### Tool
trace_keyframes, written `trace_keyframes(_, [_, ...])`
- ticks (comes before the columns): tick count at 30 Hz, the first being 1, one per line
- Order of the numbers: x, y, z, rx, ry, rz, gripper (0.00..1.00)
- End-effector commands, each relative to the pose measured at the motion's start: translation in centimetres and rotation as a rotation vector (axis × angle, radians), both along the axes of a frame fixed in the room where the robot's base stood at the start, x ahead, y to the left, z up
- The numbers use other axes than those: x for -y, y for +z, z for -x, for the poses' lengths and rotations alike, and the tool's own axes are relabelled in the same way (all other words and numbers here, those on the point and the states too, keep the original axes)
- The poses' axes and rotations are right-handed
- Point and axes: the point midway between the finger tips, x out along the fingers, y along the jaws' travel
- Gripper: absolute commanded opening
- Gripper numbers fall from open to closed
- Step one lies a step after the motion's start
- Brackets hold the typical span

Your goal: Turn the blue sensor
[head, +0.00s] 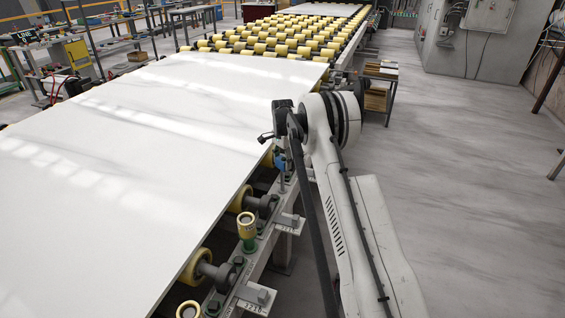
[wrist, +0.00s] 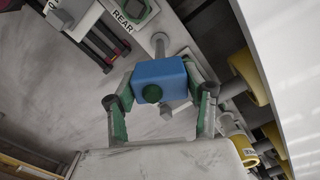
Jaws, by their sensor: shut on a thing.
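The blue sensor (wrist: 160,75) is a box with a dark round face, on a grey post in the wrist view. My gripper (wrist: 158,92) has one dark green finger on each side of it and is shut on it. In the head view a small blue part of the sensor (head: 280,160) shows beside the conveyor edge, just below my wrist. My fingers there are mostly hidden by my arm.
A large white slab (head: 150,130) lies on the conveyor to the left, close to the sensor. Yellow rollers (head: 247,224) line its edge. A wooden-shelved stand (head: 378,97) is beyond my arm. The grey floor (head: 470,200) on the right is clear.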

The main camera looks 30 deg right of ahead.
Motion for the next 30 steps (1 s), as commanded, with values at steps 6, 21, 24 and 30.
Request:
trace_keyframes(6, [0.00,-0.03,0.00,0.000,0.016,0.000,0.21])
trace_keyframes(21, [0.00,-0.20,-0.01,0.000,0.305,0.000,0.21])
trace_keyframes(24, [0.00,-0.16,0.00,0.000,0.369,0.000,0.21])
trace_keyframes(30, [0.00,-0.11,0.00,0.000,0.468,0.000,0.21])
